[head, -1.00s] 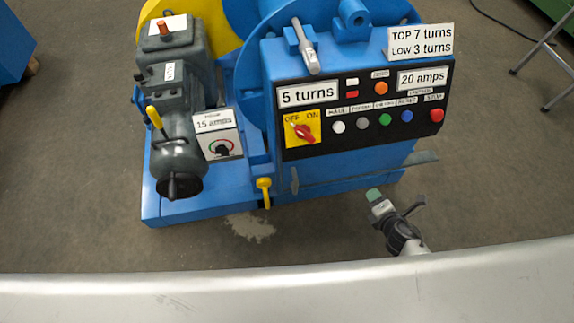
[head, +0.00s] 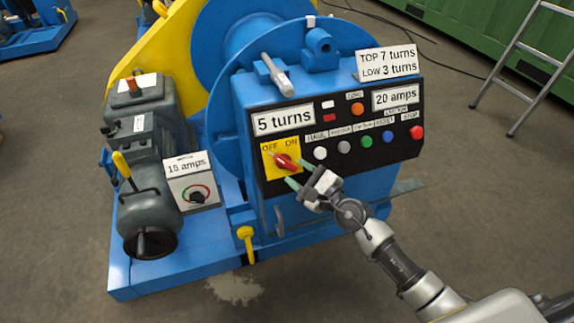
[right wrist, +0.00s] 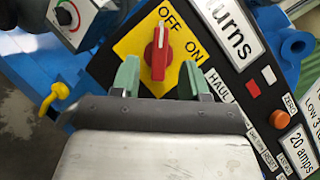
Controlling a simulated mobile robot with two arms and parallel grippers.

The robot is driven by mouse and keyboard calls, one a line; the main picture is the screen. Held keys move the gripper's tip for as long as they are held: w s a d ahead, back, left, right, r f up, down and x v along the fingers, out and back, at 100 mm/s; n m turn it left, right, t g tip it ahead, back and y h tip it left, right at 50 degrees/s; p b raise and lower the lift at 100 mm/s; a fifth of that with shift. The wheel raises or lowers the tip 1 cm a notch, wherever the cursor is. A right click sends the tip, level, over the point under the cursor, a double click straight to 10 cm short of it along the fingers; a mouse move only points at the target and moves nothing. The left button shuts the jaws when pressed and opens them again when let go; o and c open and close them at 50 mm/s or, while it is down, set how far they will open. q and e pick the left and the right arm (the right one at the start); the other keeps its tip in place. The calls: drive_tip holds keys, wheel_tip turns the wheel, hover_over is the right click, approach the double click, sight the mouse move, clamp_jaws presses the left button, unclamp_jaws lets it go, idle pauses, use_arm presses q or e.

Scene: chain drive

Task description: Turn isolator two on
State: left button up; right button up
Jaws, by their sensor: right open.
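A red rotary knob (head: 286,162) sits on a yellow OFF/ON plate (head: 268,167) at the left of the black control panel. In the right wrist view the knob (right wrist: 158,53) stands upright in the picture, its white-marked end toward the OFF label. My right gripper (head: 298,174) is open in front of the plate. In the right wrist view its green fingertips (right wrist: 161,80) lie either side of the knob's lower end; contact cannot be told. A second dial (head: 197,194), black with a red and green ring, is on the small box marked 15 amps. No isolator number is readable.
A row of push buttons, including the white one (head: 320,153) and red one (head: 417,132), lies right of the knob. A grey rod (head: 279,80) juts out above the panel. A grey motor (head: 148,190) stands left. A ladder (head: 520,70) stands back right.

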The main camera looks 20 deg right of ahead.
sight(288, 165)
drive_tip(key=shift+x, duration=2.1)
drive_tip(key=shift+c, duration=0.4)
clamp_jaws()
